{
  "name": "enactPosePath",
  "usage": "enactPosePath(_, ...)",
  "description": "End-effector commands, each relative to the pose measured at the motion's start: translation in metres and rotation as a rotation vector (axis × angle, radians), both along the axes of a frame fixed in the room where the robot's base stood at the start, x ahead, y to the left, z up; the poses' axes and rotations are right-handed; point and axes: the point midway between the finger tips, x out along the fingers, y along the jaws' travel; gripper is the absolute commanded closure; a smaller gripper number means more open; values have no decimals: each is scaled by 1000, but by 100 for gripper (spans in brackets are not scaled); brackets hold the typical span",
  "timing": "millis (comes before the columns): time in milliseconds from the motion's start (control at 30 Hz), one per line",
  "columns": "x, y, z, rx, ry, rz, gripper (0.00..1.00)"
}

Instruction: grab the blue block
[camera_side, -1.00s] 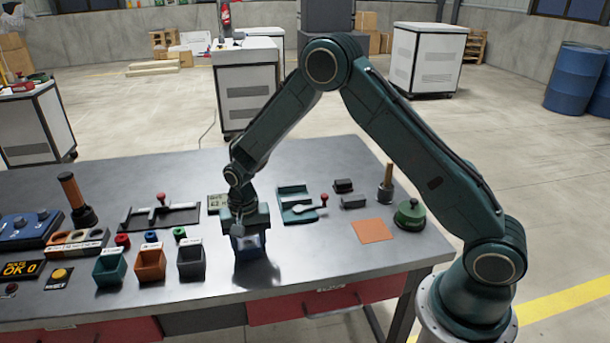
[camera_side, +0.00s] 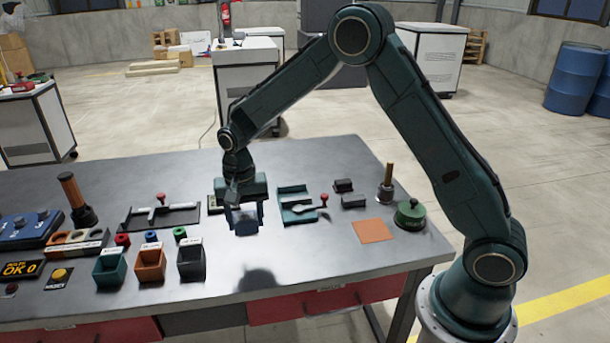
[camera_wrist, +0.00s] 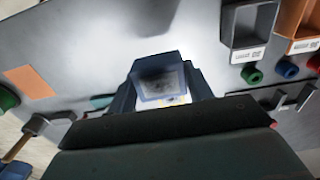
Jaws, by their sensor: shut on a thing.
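My gripper (camera_side: 245,220) is shut on the blue block (camera_side: 244,212) and holds it above the table top. A dark shadow lies on the table below and in front of it. In the wrist view the block (camera_wrist: 160,82) sits between the two dark blue fingers, its face looking greyish and glossy. The fingers hide its sides, so its full shape cannot be told.
Open bins, green (camera_side: 111,264), orange (camera_side: 150,264) and dark grey (camera_side: 191,262), stand to the left of my gripper. A green tray (camera_side: 296,203) with a red-knobbed lever is to the right. An orange square (camera_side: 373,230) lies farther right. The front middle of the table is clear.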

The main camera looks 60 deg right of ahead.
Motion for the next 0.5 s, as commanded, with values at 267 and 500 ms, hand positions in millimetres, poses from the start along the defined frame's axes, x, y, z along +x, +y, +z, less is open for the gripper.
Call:
enactPosePath(267, 1, 0, 63, 1, -5, 0, 79)
enactPosePath(500, 1, 0, 101, 0, -4, 0, 79)
